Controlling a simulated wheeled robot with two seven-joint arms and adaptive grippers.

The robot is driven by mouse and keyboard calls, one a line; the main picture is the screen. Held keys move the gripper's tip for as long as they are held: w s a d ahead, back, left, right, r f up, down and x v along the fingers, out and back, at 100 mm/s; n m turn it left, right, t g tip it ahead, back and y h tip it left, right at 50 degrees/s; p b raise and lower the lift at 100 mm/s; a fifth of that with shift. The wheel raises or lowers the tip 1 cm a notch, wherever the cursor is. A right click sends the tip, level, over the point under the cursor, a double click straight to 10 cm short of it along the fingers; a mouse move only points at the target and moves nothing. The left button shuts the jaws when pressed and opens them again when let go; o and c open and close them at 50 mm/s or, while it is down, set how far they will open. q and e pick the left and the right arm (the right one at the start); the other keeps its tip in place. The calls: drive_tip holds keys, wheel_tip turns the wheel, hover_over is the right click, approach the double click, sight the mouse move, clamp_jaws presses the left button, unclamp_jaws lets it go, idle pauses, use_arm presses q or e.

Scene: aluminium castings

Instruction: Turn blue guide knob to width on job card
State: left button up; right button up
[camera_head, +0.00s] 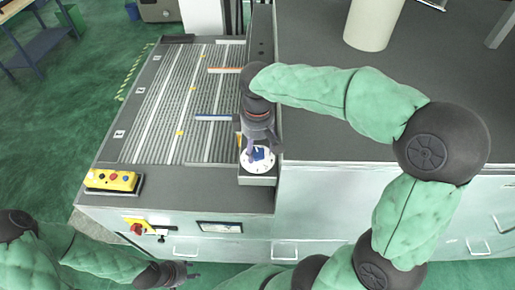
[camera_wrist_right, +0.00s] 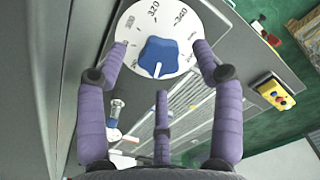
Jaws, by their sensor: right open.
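The blue knob (camera_wrist_right: 158,57) sits on a white round dial (camera_wrist_right: 185,22) with printed numbers; 320 and 360 are readable at its upper edge. A white mark on the knob points down in the right wrist view. In the head view the dial (camera_head: 258,168) is at the conveyor's near right corner. My right gripper (camera_wrist_right: 160,62) is open, its purple fingers spread around the knob with visible gaps. It also shows in the head view (camera_head: 256,146), partly covering the knob. My left gripper (camera_head: 186,272) is low at the left, away from the knob; its opening is too small to judge. I cannot identify the job card.
A ribbed conveyor bed (camera_head: 170,105) carries a blue guide bar (camera_head: 215,117) and an orange one (camera_head: 225,70). A yellow button box (camera_head: 112,180) stands at its near left corner. A small framed panel (camera_head: 220,227) is on the front face. A grey cabinet top lies right.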

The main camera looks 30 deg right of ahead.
sight(258, 152)
wheel_tip(258, 152, up, 10)
drive_tip(key=shift+r, duration=0.25)
drive_tip(key=shift+s, duration=0.1)
idle(0.5)
